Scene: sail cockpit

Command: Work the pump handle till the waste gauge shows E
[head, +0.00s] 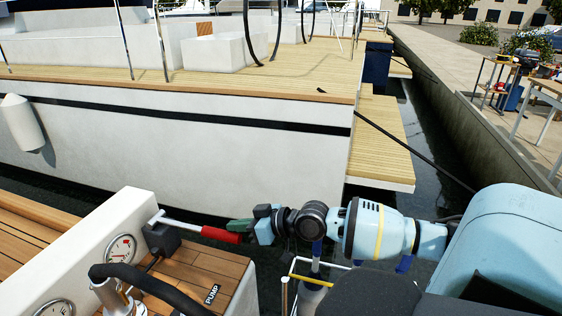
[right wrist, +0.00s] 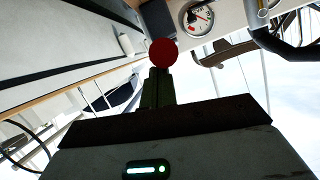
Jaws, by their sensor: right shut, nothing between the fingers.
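The pump handle is a white rod with a red grip (head: 221,235), sticking out to the right from a dark pump body (head: 161,238) beside a wooden deck marked PUMP. In the right wrist view the grip's round red end (right wrist: 163,53) faces me. My right gripper (head: 236,227) has its green fingers shut and empty, right at the end of the grip; I cannot tell if they touch it. The fingers also show in the right wrist view (right wrist: 157,88). A round gauge (head: 122,248) is on the white panel; it also shows in the right wrist view (right wrist: 196,18). Its lettering is too small to read. My left gripper is out of view.
A second gauge (head: 56,307) is cut off at the lower left. A dark curved rail (head: 150,285) passes in front of the panel. A white boat with a wooden deck (head: 200,85) lies beyond, with a quay (head: 480,120) at right.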

